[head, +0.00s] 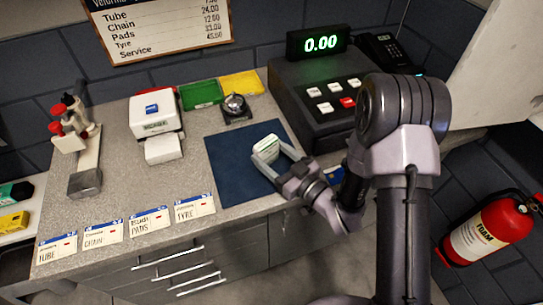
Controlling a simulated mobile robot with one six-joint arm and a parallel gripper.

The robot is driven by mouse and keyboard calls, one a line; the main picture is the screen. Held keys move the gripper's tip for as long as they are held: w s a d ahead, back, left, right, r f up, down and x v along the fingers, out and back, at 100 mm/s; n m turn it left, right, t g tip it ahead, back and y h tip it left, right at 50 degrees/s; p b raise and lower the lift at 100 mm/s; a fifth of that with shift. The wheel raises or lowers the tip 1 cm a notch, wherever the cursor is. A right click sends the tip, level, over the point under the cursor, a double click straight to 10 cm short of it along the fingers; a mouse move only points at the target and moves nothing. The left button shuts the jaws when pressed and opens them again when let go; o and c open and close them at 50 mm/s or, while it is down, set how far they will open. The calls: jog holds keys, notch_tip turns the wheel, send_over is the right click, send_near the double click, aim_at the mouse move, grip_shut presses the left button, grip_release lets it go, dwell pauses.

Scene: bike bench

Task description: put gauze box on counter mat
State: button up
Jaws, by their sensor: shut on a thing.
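The gauze box (266,147) is a small white box with green markings. It is over the dark blue counter mat (226,180), near the mat's right half. My gripper (269,166) comes in from the right and is shut on the box, with its fingers on the box's near side. I cannot tell whether the underside of the box touches the mat or is a little above it. My gripper hides part of the mat's right edge.
A cash register (318,95) stands right of the mat. A bell-like metal item (235,107) sits behind it. A white dispenser (157,115) is on the left, and price cards (150,219) line the front edge. The mat's left half is clear.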

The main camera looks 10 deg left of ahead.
jog(key=shift+r, duration=0.1)
jog(key=o, duration=1.3)
